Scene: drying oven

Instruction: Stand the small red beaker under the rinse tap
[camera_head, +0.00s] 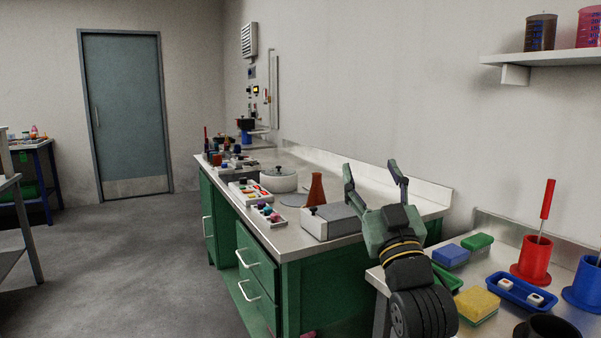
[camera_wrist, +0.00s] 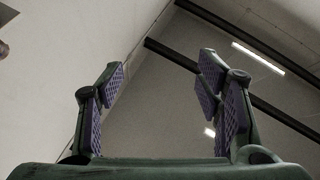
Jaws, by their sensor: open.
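My gripper (camera_head: 372,188) is raised at the near end of the green bench, fingers pointing up. It is open and empty; in the wrist view its purple-padded fingers (camera_wrist: 160,85) stand wide apart against the ceiling. At the far end of the bench is a spout-like fitting (camera_head: 260,131), possibly the rinse tap, with a blue vessel (camera_head: 246,138) by it. I cannot tell for sure which thing is the small red beaker. Small reddish items (camera_head: 217,160) stand on the far bench, too small to make out. A reddish-pink beaker (camera_head: 590,28) on the shelf is cut off by the picture edge.
The green bench (camera_head: 345,251) holds an orange-red conical flask (camera_head: 316,190), a grey box (camera_head: 332,222), a white lidded pot (camera_head: 279,179) and trays of small items. The nearer right bench holds a red cup (camera_head: 532,259) and a yellow sponge (camera_head: 477,305).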

